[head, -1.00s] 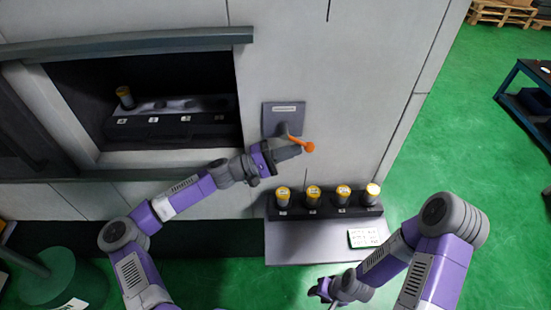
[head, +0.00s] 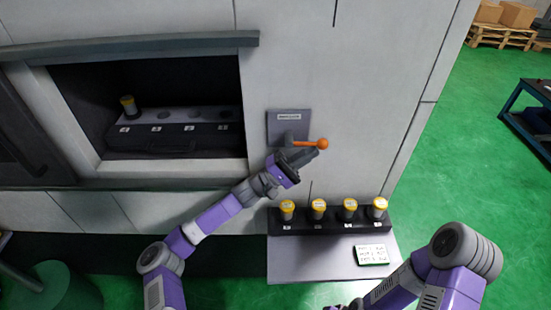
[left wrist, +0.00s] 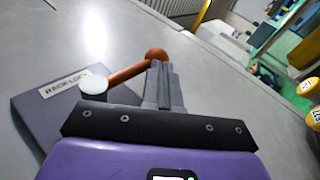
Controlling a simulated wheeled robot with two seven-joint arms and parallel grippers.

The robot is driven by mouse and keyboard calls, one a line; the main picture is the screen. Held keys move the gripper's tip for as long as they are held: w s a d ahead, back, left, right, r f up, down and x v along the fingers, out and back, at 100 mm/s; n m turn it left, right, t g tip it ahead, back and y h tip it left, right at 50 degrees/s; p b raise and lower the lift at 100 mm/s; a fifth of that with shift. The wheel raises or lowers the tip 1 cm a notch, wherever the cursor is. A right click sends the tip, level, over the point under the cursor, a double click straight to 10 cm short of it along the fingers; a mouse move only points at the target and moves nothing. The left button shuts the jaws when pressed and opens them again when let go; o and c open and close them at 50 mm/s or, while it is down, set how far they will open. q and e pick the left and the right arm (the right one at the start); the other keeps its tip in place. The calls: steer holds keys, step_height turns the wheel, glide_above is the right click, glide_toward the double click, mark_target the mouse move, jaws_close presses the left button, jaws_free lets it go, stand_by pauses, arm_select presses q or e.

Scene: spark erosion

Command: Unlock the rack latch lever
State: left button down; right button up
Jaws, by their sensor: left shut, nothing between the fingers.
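The rack latch lever (head: 307,143) is an orange arm with a ball end, mounted on a grey plate (head: 275,128) on the machine's front. In the head view it points right, nearly level. In the left wrist view the lever (left wrist: 130,72) runs from a pale round pivot cap to its ball; the plate (left wrist: 45,110) reads "RACK LOCK". My left gripper (head: 312,153) is shut and empty, its fingers just below the lever near the ball. In the left wrist view the fingertips (left wrist: 160,68) overlap the ball's lower edge; contact is unclear. My right gripper is below the frame.
Below right of the plate, a black holder (head: 335,222) carries several yellow-capped cylinders on a grey shelf (head: 310,262) with a label card (head: 371,255). Green floor lies right.

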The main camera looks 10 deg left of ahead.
stand_by(0.6)
arm_select(q)
steer(key=s+a+f, duration=0.1)
steer(key=a+f, duration=0.1)
steer(key=f, duration=0.1)
steer(key=s+a+f+b, duration=0.1)
steer(key=a+f, duration=0.1)
steer(key=f, duration=0.2)
steer(key=s+a+f+b, duration=0.1)
steer(key=a+f, duration=0.1)
steer(key=f, duration=0.2)
steer(key=shift+s+a, duration=0.15)
steer(key=shift+s, duration=0.2)
steer(key=shift+g, duration=0.3)
